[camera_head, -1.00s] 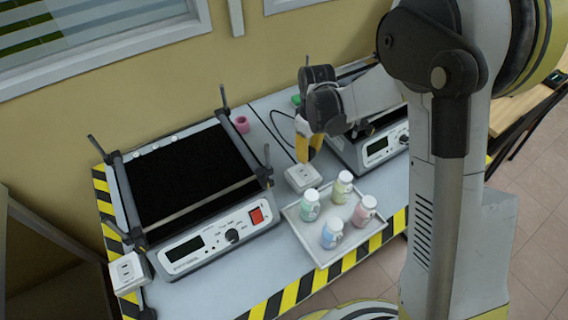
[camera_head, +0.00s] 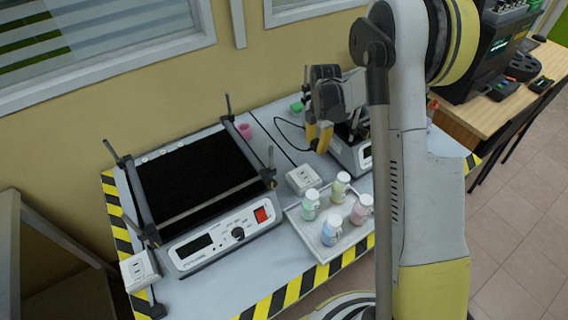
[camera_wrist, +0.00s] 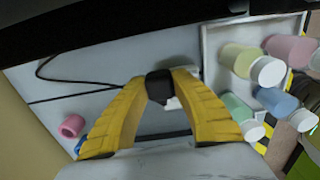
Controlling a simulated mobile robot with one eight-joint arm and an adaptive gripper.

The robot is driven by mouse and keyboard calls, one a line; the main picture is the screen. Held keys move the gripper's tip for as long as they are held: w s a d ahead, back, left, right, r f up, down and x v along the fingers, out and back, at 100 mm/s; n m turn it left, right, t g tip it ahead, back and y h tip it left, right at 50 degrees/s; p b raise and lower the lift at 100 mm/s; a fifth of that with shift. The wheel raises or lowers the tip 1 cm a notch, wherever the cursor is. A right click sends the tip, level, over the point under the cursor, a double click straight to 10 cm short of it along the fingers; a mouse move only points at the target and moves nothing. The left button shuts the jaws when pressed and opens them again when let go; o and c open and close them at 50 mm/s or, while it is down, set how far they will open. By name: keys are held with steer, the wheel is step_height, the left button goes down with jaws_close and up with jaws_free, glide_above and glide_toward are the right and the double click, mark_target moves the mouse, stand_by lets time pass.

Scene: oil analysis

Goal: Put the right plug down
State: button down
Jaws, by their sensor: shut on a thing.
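My gripper (camera_head: 319,146) is over the back of the table, behind and to the right of a white socket box (camera_head: 302,179). In the wrist view its yellow fingers (camera_wrist: 160,80) are closed on a small black plug (camera_wrist: 159,88), held at the fingertips. The white socket box (camera_wrist: 178,103) is partly hidden behind the plug and fingers there. Whether the plug touches anything below cannot be told. In the head view the plug is hidden by the fingers. A second white socket box (camera_head: 140,270) is at the table's front left corner.
A tray (camera_head: 322,254) with several capped bottles stands in front of the socket box. A black-topped device (camera_head: 195,180) stands left, another device (camera_head: 345,152) right. A black cable (camera_head: 284,124), pink ring (camera_head: 244,131) and green item (camera_head: 296,107) lie at the back.

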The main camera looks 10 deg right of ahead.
steer(key=b, duration=0.3)
glide_above(288, 164)
step_height(288, 164, down, 6)
steer(key=shift+r, duration=0.1)
steer(key=shift+a+f+b, duration=0.1)
steer(key=shift+f+b, duration=0.85)
steer(key=shift+f, duration=1)
steer(key=shift+f+b, duration=0.5)
steer(key=shift+f, duration=0.1)
steer(key=c, duration=1.2)
jaws_free()
steer(key=shift+o, duration=0.2)
